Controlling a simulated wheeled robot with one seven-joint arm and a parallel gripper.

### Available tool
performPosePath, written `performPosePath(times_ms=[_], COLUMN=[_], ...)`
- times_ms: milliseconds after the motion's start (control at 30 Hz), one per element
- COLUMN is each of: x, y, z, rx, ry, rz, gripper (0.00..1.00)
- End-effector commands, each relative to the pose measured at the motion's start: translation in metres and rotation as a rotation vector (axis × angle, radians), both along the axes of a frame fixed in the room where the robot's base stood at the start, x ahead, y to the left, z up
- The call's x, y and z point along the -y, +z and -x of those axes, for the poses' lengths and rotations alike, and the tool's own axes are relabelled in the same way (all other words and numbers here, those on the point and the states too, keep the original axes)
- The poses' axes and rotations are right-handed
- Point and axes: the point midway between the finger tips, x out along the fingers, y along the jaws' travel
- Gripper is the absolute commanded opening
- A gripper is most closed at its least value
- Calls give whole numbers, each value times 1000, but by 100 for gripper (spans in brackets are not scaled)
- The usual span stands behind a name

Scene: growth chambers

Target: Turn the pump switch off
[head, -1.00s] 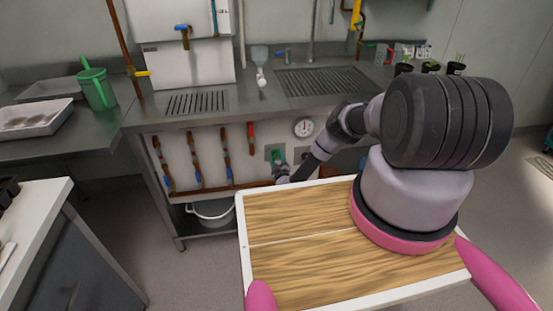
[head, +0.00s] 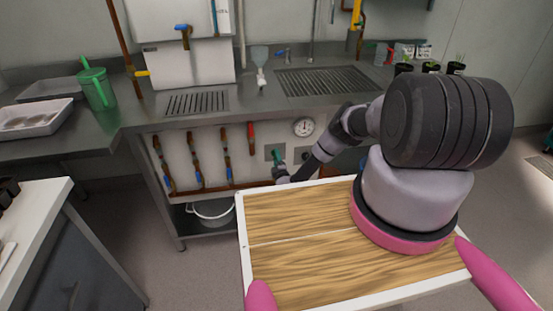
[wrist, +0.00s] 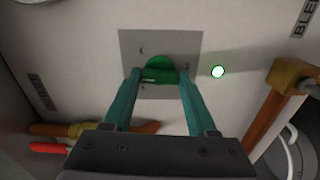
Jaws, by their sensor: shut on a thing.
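The pump switch is a green rotary knob (wrist: 158,66) on a grey square plate (wrist: 127,45), seen in the wrist view. My gripper (wrist: 160,76) has its two teal fingers on either side of the knob, shut on it. In the head view my gripper (head: 279,165) reaches the panel under the counter, at the grey plate (head: 268,152); the contact is too small to make out there.
A pressure gauge (head: 303,127) sits above and right of the switch. The steel counter (head: 240,101) overhangs the panel.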

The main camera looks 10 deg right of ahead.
Motion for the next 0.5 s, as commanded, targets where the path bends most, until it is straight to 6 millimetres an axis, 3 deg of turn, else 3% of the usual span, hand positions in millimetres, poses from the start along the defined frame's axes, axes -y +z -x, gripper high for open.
performPosePath(times_ms=[500], x=[0], y=[-1], z=[0], rx=[-1], ry=[0], rz=[487], gripper=[2])
